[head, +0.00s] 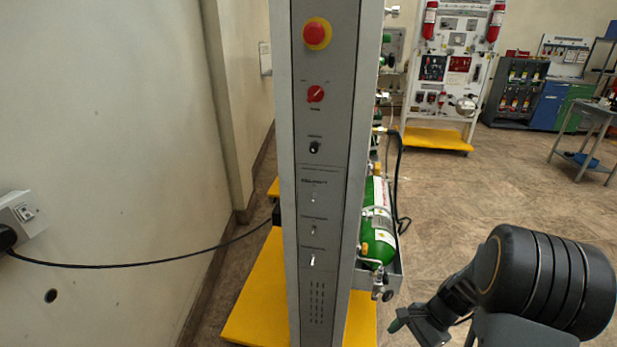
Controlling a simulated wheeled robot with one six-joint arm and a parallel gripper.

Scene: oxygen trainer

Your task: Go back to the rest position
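My arm comes in at the lower right of the head view, its big dark joint in front. My gripper (402,325) is at its end, low and to the left of that joint, seen from the side; I cannot tell whether it is open or shut. Nothing shows in it. The trainer's tall grey control panel (325,170) stands upright left of my gripper, apart from it in the picture. It carries a red and yellow emergency button (317,34), a red rotary switch (316,93), a black knob (315,147) and several small toggle switches (313,230).
A green cylinder (378,225) sits behind the panel with a black hose (396,165). The yellow base (257,300) spreads at floor level. A cable (150,266) runs from the wall socket (22,213) to the panel. Open floor (500,190) lies right; a table (590,125) stands far right.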

